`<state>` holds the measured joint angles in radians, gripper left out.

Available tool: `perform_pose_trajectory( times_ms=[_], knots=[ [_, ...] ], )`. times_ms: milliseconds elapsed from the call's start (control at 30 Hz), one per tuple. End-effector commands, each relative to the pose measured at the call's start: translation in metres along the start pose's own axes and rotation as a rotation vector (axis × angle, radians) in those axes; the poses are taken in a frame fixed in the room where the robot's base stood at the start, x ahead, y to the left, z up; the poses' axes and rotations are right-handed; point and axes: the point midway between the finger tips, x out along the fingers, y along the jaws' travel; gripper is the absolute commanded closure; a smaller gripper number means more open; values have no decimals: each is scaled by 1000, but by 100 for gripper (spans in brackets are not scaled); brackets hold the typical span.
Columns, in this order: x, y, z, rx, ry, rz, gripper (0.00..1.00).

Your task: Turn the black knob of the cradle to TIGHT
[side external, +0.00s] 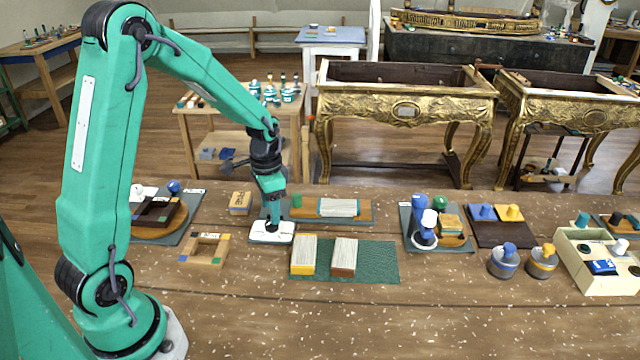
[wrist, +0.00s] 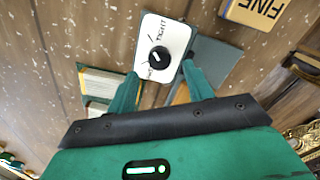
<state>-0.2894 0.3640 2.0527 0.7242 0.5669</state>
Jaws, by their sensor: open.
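The black knob (wrist: 158,57) sits on a white plate (wrist: 172,32) with TIGHT printed on it and a second word partly covered by my left finger. The knob bears a short white mark; its exact setting is too small to tell. In the side view the white plate (side external: 284,236) lies on a grey base at the table's middle, and the knob is hard to make out beneath my gripper. My gripper (wrist: 160,72) is open and empty, pointing down over the plate, with its two green fingertips on either side of the knob. Contact with the knob cannot be told.
A wooden board with a green block and ribbed block (side external: 338,208) lies just behind right. A green mat (side external: 375,265) with two ribbed blocks is at front right. A square wooden frame (side external: 183,257) is at left, and a FINE block (side external: 240,200) behind left. The front table is clear.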

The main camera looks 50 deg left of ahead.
Motion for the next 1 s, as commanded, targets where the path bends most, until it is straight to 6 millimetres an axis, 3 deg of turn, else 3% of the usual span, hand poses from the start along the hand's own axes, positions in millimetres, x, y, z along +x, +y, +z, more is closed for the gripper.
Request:
perform_pose_trajectory(
  times_ms=[300,833,1000],
  knots=[
    [-35,0,0,1,2,-1,48],
    [-42,1,0,-1,3,-2,48],
    [-54,8,2,-10,22,-13,48]
  ],
)
